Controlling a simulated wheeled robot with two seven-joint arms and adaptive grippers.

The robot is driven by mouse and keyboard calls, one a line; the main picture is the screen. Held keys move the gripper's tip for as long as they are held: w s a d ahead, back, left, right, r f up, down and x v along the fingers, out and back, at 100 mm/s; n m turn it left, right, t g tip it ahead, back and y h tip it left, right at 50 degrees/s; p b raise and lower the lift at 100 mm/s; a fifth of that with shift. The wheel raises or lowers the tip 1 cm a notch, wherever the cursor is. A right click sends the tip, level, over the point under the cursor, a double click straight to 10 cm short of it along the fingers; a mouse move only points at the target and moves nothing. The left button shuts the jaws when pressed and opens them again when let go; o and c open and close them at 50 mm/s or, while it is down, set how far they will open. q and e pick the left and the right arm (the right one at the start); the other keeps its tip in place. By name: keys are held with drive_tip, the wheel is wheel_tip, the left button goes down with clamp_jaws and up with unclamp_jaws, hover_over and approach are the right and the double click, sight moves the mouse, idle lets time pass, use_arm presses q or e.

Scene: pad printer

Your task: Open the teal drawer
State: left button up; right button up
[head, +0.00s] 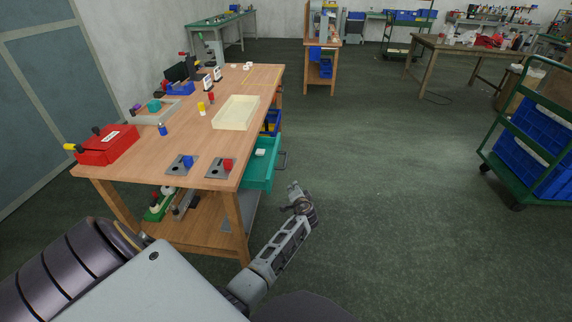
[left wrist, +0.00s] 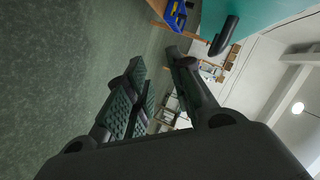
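The teal drawer (head: 259,176) stands pulled out from the right side of the wooden workbench, with a small white item (head: 260,152) inside. Its dark handle (head: 283,160) is on its right face. My left gripper (head: 297,190) is nearer the camera than the handle and below it in the picture. In the left wrist view, the fingers of my left gripper (left wrist: 155,62) are apart with nothing seen between them. The drawer (left wrist: 262,15) and the handle (left wrist: 226,36) appear at upper right there, outside the fingers. My right gripper is not in view.
The workbench top (head: 190,130) holds a cream tray (head: 236,112), a red box (head: 106,145) and two grey plates with knobs. The floor to the right is clear up to a green cart (head: 530,140).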

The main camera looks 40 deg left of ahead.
use_arm(q)
wheel_tip(320, 180, up, 8)
drive_tip(key=w+a+n+y+b, duration=0.1)
drive_tip(key=a+y, duration=0.1)
drive_tip(key=shift+w+a+f, duration=0.2)
drive_tip(key=shift+w+a, duration=0.1)
drive_tip(key=shift+w, duration=0.05)
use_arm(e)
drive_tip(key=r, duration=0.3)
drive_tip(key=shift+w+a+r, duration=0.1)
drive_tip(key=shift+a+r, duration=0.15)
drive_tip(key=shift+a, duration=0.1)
use_arm(q)
drive_tip(key=shift+w, duration=0.1)
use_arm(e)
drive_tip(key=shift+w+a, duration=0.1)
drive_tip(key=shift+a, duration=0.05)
